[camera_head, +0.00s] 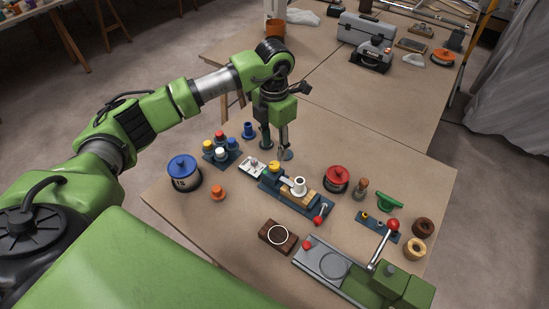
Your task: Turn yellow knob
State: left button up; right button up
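A yellow knob (274,168) sits at the far left end of a dark blue fixture (306,205) on the table. The fixture also carries a white round part (298,186) and a red-balled lever (319,216). My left gripper (281,152) points down just beyond the knob, slightly to its right, with its tips close to it in the picture. I cannot make out a clear gap between the fingers or any contact with the knob. My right gripper is out of view.
A rack with coloured caps (221,152) and a blue-lidded pot (184,173) stand left of the fixture. A red-lidded pot (337,179) stands to its right. A green-and-grey machine (365,279) and a brown block (277,237) are nearer. Bare tabletop (350,135) lies behind.

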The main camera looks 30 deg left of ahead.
aim_at(274, 165)
pick_arm(q)
notch_tip(274, 165, down, 7)
jog(key=shift+f+p, duration=0.15)
jog(key=shift+p, duration=0.5)
jog(key=c, duration=1.1)
